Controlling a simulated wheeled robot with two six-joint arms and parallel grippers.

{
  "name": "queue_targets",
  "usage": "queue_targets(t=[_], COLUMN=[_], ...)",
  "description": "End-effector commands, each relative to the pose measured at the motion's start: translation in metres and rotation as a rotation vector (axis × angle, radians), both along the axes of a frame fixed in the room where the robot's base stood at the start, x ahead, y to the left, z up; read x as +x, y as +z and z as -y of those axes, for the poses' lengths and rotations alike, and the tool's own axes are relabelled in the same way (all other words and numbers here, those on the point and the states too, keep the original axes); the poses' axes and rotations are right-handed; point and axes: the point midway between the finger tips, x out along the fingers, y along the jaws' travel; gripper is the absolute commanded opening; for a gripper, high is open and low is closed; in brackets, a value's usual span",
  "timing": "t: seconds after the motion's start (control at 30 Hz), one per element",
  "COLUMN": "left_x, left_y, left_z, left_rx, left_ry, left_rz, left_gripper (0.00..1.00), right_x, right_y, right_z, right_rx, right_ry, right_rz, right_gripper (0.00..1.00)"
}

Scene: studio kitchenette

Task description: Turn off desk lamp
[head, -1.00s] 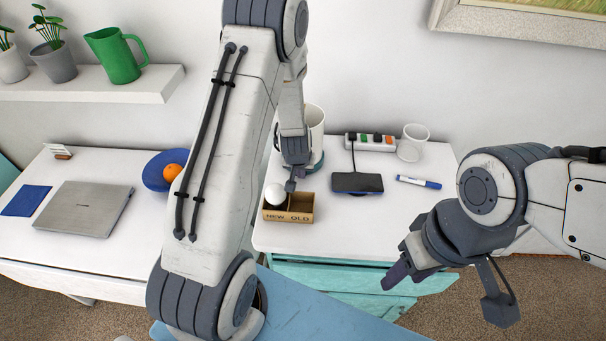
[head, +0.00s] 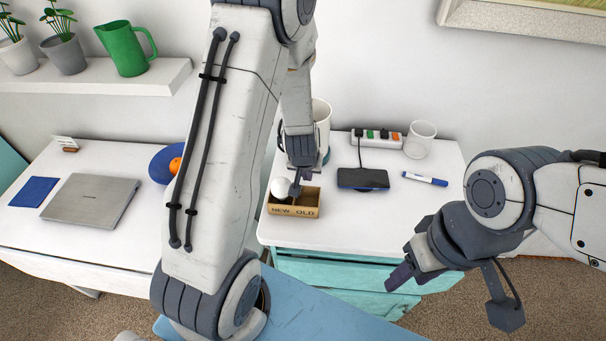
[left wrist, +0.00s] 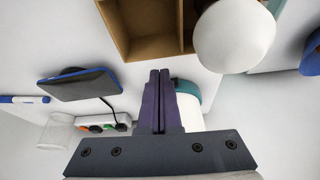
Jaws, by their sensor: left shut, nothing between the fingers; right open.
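A white cylindrical thing on a teal base, possibly the desk lamp (head: 321,118), stands on the white table behind my left arm, which partly hides it. In the left wrist view its teal base (left wrist: 187,90) shows beside and behind the fingers. No switch can be made out. My left gripper (head: 296,188) is shut and empty, pointing down in front of this thing and close over the box; it also shows in the left wrist view (left wrist: 159,76). My right gripper (head: 450,295) is open and empty in front of the table's right side.
A cardboard box (head: 294,211) marked NEW and OLD holds a white round bulb (head: 281,187) on its NEW side. A phone on a pad (head: 362,178), a marker (head: 425,179), a power strip (head: 377,137) and a clear cup (head: 420,139) stand right of it.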

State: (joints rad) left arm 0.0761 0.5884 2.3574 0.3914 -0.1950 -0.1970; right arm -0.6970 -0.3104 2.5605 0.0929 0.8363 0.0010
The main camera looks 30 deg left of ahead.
Motion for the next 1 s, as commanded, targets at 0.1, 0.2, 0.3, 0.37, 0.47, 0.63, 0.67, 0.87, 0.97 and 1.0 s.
queue_targets(t=[0.1,0.2,0.3,0.37,0.47,0.63,0.67,0.87,0.97,1.0], left_x=[-0.011,-0.017,-0.02,-0.022,-0.023,-0.023,-0.023,-0.023,-0.022,-0.022], left_y=[0.031,0.045,0.054,0.057,0.059,0.058,0.058,0.058,0.058,0.059], left_z=[-0.001,0.001,0.003,0.004,0.005,0.006,0.006,0.007,0.007,0.009], left_rx=[0.0,0.0,0.0,0.0,0.0,0.0,0.0,0.0,0.0,-0.003], left_ry=[0.009,0.011,0.01,0.009,0.009,0.007,0.007,0.006,0.004,-0.001], left_rz=[0.001,0.0,-0.001,-0.002,-0.002,-0.002,-0.002,-0.002,-0.002,-0.002], left_gripper=[0.0,0.0,0.0,0.0,0.0,0.0,0.0,0.0,0.0,0.0], right_x=[0.0,0.0,0.0,0.0,0.0,0.0,0.0,0.0,0.0,0.0], right_y=[0.015,0.022,0.028,0.029,0.03,0.029,0.029,0.029,0.029,0.029], right_z=[0.0,0.0,0.0,0.0,0.0,0.0,0.0,0.0,0.0,0.0], right_rx=[0.0,0.0,0.0,0.0,0.0,0.0,0.0,0.0,0.0,0.0], right_ry=[-0.001,-0.001,-0.001,-0.002,-0.002,-0.002,-0.002,-0.002,-0.002,-0.002], right_rz=[0.0,0.0,0.0,0.0,0.0,0.0,0.0,0.0,0.0,0.0], right_gripper=[0.5,0.5,0.5,0.5,0.5,0.5,0.5,0.5,0.5,0.5])
